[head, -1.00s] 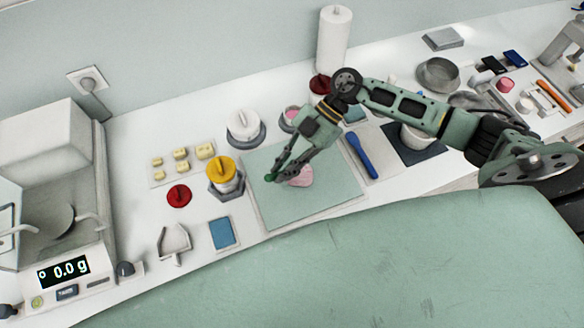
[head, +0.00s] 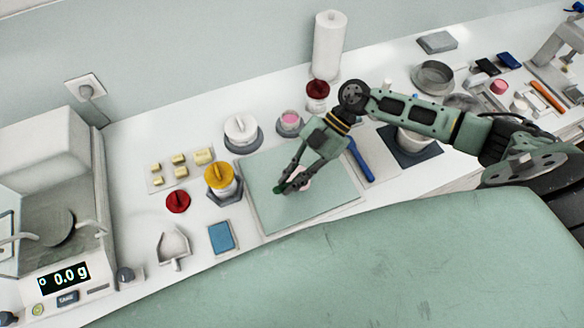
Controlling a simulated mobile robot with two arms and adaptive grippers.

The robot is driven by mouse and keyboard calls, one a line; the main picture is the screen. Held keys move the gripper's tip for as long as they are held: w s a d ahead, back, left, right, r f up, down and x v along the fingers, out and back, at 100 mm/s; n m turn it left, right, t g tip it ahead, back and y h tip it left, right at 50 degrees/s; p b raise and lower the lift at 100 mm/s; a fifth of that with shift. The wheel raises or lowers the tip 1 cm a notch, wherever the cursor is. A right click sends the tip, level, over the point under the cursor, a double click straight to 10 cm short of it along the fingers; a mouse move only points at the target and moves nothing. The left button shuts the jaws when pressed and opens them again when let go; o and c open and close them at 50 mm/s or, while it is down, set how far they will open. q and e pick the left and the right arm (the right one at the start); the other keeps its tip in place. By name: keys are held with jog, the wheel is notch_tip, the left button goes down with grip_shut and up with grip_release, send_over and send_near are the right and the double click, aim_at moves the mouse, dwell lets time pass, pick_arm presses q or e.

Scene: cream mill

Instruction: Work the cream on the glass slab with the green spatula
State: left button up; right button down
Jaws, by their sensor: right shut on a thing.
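The glass slab (head: 325,203) is a pale green square lying flat near the counter's front edge. A pink patch of cream (head: 304,182) lies on its middle, partly hidden by my right gripper (head: 289,180). My right gripper reaches down over the slab from the right and is shut. Only a small dark green bit of the spatula (head: 279,190) shows at the fingertips, just left of the cream. Whether the spatula touches the slab or the cream I cannot tell. My left gripper is not in view.
Left of the slab stand a yellow-topped jar (head: 220,176), a red lid (head: 178,201) and a blue pad (head: 221,237). A white jar (head: 241,130) and a pink-filled pot (head: 289,122) stand behind. A blue-handled tool (head: 361,160) lies close on the right.

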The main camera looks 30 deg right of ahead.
jog(key=w, duration=0.1)
jog(key=w+a, duration=0.1)
jog(key=w, duration=0.1)
jog(key=shift+w+a+b, duration=0.15)
jog(key=shift+a+b, duration=0.2)
jog(key=shift+b, duration=0.05)
jog(key=shift+s+d+f+p, duration=0.1)
jog(key=shift+s+d+p, duration=0.2)
jog(key=shift+s, duration=0.2)
jog(key=shift+s+d+p, duration=0.2)
jog(key=shift+s+p, duration=0.1)
jog(key=shift+s, duration=0.2)
notch_tip(320, 180, up, 6)
dwell(0.4)
jog(key=shift+w, duration=0.1)
dwell(0.7)
